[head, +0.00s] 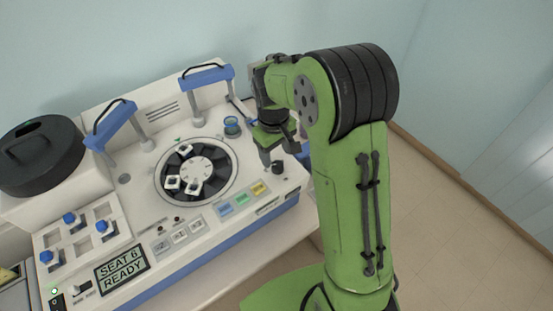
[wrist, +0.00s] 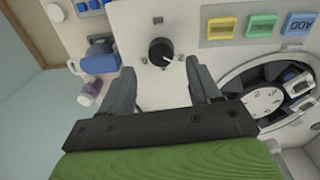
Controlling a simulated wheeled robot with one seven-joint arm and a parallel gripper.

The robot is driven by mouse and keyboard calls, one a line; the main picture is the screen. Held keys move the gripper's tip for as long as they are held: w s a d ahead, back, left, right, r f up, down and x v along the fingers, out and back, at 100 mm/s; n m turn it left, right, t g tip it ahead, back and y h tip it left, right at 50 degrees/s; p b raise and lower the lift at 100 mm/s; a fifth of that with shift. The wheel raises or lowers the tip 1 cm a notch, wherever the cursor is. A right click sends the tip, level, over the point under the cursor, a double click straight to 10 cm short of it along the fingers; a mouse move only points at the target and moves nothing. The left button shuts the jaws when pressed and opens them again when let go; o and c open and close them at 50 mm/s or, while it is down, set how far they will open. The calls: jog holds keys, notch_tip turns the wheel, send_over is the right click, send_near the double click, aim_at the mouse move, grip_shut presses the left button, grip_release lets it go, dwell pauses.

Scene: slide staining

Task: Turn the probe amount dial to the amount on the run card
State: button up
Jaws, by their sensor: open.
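The black amount dial (wrist: 161,51) with a white pointer line sits on the white panel in the wrist view, near top centre. Its line points to the right and slightly down. It also shows as a small dark knob (head: 278,167) in the head view, right of the coloured buttons. My gripper (wrist: 162,80) is open, its two fingers spread to either side below the dial in the wrist view, not closed on it. In the head view my gripper (head: 277,157) hangs over the machine's right end, close to the dial. I cannot make out a run card.
A round carousel (head: 196,170) with white slide holders is left of the dial. Blue, green and yellow buttons (head: 241,198) lie between. A display (head: 122,270) reads "SEAT 6 READY". Blue-handled arms (head: 207,76) stand behind. A blue fitting (wrist: 100,62) is beside the left finger.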

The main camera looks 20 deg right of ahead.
aim_at(277, 165)
jog(key=f, duration=0.3)
jog(key=shift+s, duration=0.35)
jog(key=shift+f, duration=0.35)
jog(key=shift+w+d+f, duration=0.1)
jog(key=shift+w+f, duration=0.05)
jog(key=shift+w, duration=0.05)
jog(key=shift+s, duration=0.1)
jog(key=c, duration=1)
jog(key=shift+c, duration=0.2)
